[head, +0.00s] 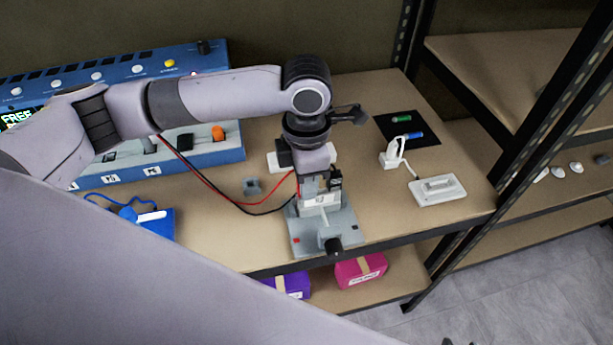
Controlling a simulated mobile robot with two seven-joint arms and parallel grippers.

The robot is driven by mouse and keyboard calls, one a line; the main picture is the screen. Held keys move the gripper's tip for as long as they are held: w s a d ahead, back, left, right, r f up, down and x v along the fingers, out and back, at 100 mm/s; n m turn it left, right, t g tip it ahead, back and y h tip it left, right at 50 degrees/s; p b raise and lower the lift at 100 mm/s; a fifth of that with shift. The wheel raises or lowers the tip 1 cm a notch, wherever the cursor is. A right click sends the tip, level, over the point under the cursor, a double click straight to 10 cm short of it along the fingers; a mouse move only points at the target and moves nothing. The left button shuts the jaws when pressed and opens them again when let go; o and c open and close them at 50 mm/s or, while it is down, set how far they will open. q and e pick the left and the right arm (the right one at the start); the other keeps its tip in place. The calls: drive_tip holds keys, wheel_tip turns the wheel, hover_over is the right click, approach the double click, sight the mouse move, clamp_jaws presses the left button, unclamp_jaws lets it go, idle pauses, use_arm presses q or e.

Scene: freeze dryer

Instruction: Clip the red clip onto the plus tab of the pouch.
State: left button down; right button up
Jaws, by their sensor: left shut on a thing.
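My left gripper (318,190) points down over a grey fixture (345,222) near the front edge of the bench. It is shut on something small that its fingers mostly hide. A red wire (225,194) runs up to the gripper's left side, so the held thing looks like the red clip. A pale pouch (322,199) stands in the fixture just below the fingers. Its plus tab is hidden by the gripper, and I cannot tell whether the clip touches it. A black wire (262,213) ends low beside the pouch. My right gripper is not clearly in view.
A blue machine (215,150) with buttons stands at the back left. A white device (438,190) and a black mat (420,137) are to the right. Purple (292,285) and pink boxes (360,270) sit on the lower shelf.

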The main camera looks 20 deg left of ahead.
use_arm(q)
drive_tip(key=c, duration=0.9)
unclamp_jaws()
drive_tip(key=shift+r, duration=0.4)
wheel_tip(320, 180, up, 6)
drive_tip(key=shift+r, duration=0.2)
use_arm(e)
drive_tip(key=shift+s+d+f, duration=0.15)
drive_tip(key=shift+f, duration=0.05)
use_arm(q)
drive_tip(key=shift+s+f, duration=0.1)
drive_tip(key=shift+s, duration=0.05)
use_arm(e)
drive_tip(key=shift+s, duration=0.15)
